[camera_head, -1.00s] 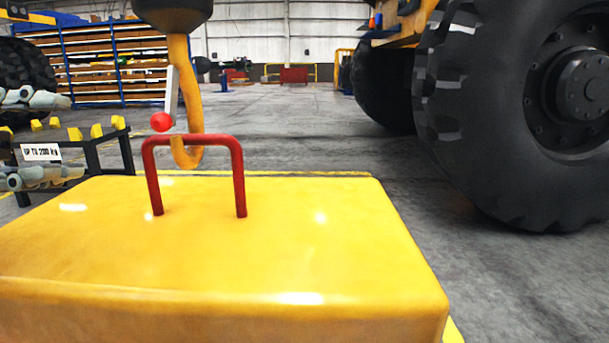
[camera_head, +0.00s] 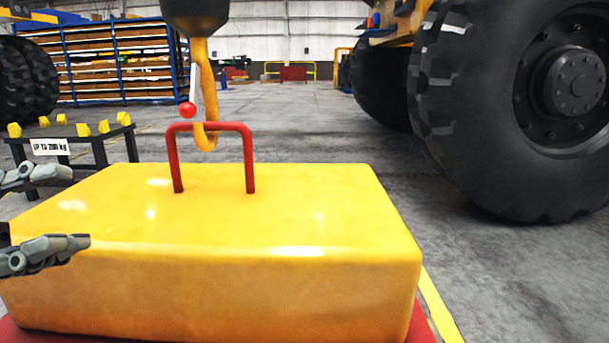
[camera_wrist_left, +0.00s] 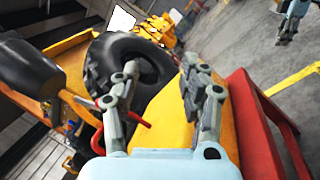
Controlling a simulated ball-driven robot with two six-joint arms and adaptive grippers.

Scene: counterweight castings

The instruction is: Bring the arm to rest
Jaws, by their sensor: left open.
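My left gripper (camera_head: 79,206) is open and empty at the left edge of the head view, near the left side of the yellow casting (camera_head: 300,275). In the left wrist view its two fingers (camera_wrist_left: 160,68) are apart, with the casting (camera_wrist_left: 172,135) behind them. The casting has a red lifting handle (camera_head: 249,165) on top. A grey limb, possibly my right gripper (camera_wrist_left: 288,28), shows in the wrist view.
The casting stands on a red base (camera_head: 422,325). A dark rack (camera_head: 100,152) with yellow blocks and a weight sign stands at left. A large vehicle tyre (camera_head: 480,110) stands at right. Grey floor (camera_head: 320,125) lies open behind the casting.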

